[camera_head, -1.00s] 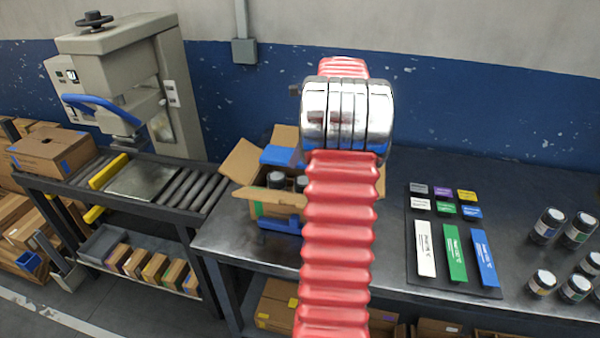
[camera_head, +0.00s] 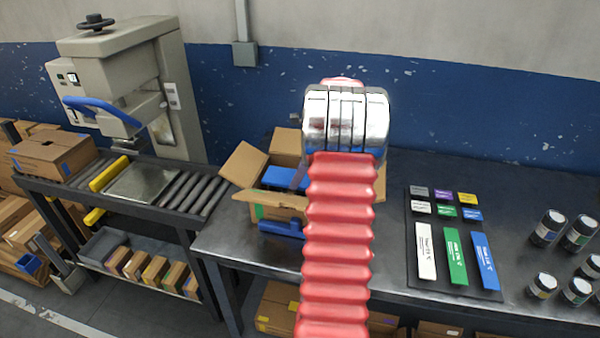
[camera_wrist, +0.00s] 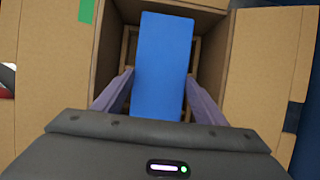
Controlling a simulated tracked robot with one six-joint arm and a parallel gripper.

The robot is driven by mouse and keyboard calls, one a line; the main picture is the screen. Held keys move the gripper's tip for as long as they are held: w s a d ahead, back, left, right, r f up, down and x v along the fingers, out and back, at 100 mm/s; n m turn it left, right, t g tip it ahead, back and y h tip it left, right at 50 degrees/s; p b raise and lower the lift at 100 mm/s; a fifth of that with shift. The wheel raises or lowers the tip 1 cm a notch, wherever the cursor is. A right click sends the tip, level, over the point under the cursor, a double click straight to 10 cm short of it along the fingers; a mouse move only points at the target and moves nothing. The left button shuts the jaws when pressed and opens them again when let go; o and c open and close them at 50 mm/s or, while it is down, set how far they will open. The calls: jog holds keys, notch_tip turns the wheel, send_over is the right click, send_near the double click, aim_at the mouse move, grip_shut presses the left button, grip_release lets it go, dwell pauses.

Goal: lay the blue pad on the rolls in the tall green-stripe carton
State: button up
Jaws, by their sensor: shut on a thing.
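The blue pad (camera_head: 288,177) is at the open mouth of the tall green-stripe carton (camera_head: 272,201), whose flaps stand open on the dark bench. In the wrist view the pad (camera_wrist: 160,65) lies lengthwise between the two fingers of my gripper (camera_wrist: 160,76), which is shut on it. Carton walls (camera_wrist: 112,45) surround the pad, with a green mark (camera_wrist: 87,10) on the left flap. The rolls are hidden in both views. I cannot tell whether the pad touches them. My arm hides the carton's right side in the head view.
A blue object (camera_head: 282,229) lies on the bench in front of the carton. To the right are a dark board (camera_head: 425,285) with coloured labels and several dark jars (camera_head: 548,228). A roller conveyor (camera_head: 190,190) and a press machine (camera_head: 125,80) stand left. Open flaps surround the carton mouth.

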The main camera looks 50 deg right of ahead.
jog(key=shift+f, duration=0.1)
jog(key=o, duration=1)
jog(key=v, duration=1.2)
dwell(0.4)
